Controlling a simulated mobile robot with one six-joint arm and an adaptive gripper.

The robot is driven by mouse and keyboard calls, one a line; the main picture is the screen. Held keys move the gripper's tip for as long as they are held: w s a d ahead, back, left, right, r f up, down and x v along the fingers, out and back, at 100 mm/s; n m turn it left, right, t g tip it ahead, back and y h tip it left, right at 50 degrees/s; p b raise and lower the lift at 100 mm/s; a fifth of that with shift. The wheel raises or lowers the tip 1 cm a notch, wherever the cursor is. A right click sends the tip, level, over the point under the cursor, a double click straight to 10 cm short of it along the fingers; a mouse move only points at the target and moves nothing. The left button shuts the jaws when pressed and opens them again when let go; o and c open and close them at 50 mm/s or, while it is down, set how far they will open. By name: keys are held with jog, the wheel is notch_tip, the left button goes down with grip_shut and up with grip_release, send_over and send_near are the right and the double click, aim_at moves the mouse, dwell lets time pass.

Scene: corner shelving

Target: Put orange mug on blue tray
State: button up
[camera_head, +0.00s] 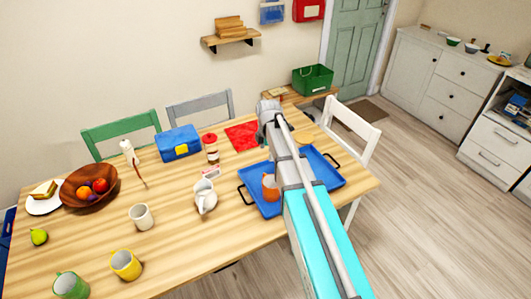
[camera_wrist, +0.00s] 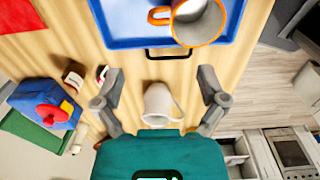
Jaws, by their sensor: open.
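The orange mug (camera_head: 271,187) stands on the blue tray (camera_head: 325,169), near its left part and beside my arm. In the wrist view the mug (camera_wrist: 200,22), with an orange rim, orange handle and pale inside, shows at the top over the tray (camera_wrist: 125,25). My gripper (camera_wrist: 162,92) is open, with its fingers apart and nothing held. It is clear of the mug, which lies beyond the fingertips in the wrist view. My arm covers the middle of the tray in the head view, and the gripper's fingers cannot be made out there.
A white pitcher (camera_head: 205,196) stands left of the tray; it appears between my fingers in the wrist view (camera_wrist: 160,103). A white mug (camera_head: 141,217), a yellow mug (camera_head: 126,265), a green mug (camera_head: 71,285) and a wooden fruit bowl (camera_head: 89,186) stand further left.

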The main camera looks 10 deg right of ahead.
jog(key=s+d+m, duration=0.1)
jog(key=s+m, duration=1.9)
jog(key=m, duration=0.1)
jog(key=shift+s+d, duration=0.35)
jog(key=shift+d, duration=0.05)
dwell(0.9)
